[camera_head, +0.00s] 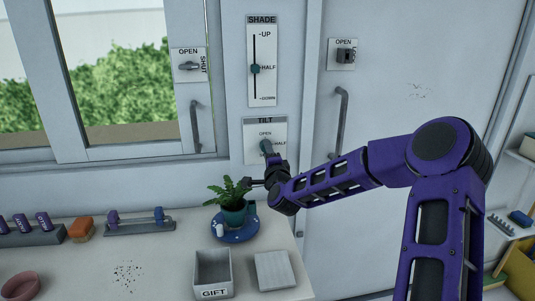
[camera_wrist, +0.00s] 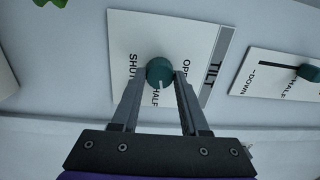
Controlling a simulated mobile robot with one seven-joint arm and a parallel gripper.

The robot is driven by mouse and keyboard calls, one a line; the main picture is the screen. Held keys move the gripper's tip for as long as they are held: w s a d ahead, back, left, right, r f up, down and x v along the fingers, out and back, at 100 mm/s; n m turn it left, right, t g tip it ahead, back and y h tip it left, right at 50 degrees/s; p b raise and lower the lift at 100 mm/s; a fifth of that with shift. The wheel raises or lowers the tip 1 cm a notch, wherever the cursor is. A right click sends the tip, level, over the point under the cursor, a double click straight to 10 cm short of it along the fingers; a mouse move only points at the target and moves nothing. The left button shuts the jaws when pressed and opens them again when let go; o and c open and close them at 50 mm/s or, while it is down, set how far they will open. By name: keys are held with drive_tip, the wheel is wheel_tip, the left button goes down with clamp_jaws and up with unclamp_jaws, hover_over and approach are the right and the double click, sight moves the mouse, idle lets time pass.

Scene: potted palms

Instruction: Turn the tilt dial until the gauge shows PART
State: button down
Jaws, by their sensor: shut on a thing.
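The TILT panel (camera_head: 252,127) is a white plate on the wall post, left of the door. It has a teal dial (camera_head: 265,147), partly covered by my gripper (camera_head: 269,157). In the wrist view the dial (camera_wrist: 160,70) sits between the two fingers of my gripper (camera_wrist: 163,76), which is shut on it. The panel (camera_wrist: 205,35) carries the words OPEN, HALF and SHUT. The dial's pale mark points towards HALF. I see no gauge with the word PART.
Above is a SHADE slider (camera_head: 255,69), level with HALF. A GIFT box (camera_head: 212,270) is nearer on the table. Window and door handles (camera_head: 341,120) flank the panel.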

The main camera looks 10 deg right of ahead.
drive_tip(key=shift+m, duration=1.3)
drive_tip(key=shift+c, duration=2.1)
unclamp_jaws()
drive_tip(key=shift+s, duration=0.15)
drive_tip(key=s+p, duration=0.1)
drive_tip(key=s, duration=1.6)
drive_tip(key=shift+f, duration=0.4)
